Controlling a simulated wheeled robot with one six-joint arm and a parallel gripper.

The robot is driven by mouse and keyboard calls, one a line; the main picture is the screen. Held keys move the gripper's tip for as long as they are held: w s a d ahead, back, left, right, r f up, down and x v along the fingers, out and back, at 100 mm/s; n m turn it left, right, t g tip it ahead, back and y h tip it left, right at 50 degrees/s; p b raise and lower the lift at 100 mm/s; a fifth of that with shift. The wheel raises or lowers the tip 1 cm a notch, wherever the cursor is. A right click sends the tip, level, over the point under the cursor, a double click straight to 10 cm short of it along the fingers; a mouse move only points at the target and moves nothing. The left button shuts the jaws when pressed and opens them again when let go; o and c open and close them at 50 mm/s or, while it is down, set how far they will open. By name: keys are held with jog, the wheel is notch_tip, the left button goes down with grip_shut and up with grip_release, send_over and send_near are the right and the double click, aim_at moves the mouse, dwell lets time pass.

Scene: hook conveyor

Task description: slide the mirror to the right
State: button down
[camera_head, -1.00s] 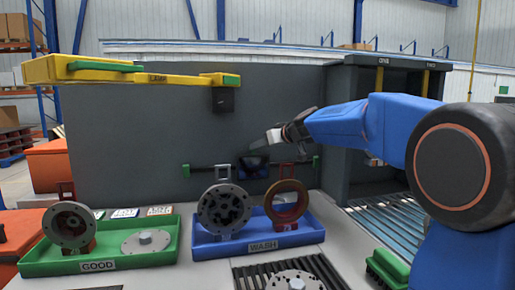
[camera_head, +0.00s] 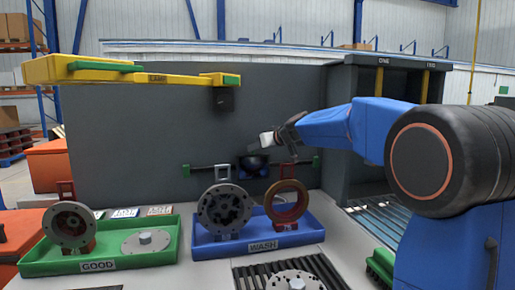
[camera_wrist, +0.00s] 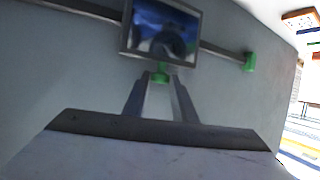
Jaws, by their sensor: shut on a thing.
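The mirror (camera_wrist: 165,28) is a framed square pane in the wrist view, reflecting blue and dark shapes. It sits on a dark rail (camera_wrist: 220,50). A green tab (camera_wrist: 161,78) sits at its lower edge. My gripper (camera_wrist: 158,86) is shut on this tab of the mirror, with its fingers converging there. In the head view the mirror (camera_head: 246,163) is a small dark shape near the middle of the rail (camera_head: 212,168), partly hidden by my gripper (camera_head: 256,152).
Green stops end the rail at left (camera_head: 186,170) and right (camera_head: 316,162). Below stand a blue WASH tray (camera_head: 292,240) with round parts and a green GOOD tray (camera_head: 150,263). A yellow LAMP arm (camera_head: 150,77) hangs at upper left. A dark gate (camera_head: 345,120) stands to the right.

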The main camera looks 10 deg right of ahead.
jog(key=d, duration=1.6)
jog(key=shift+d, duration=0.15)
jog(key=c, duration=1.5)
grip_release()
jog(key=shift+o, duration=0.2)
jog(key=v, duration=1.7)
jog(key=shift+d, duration=0.2)
jog(key=shift+s+r, duration=0.15)
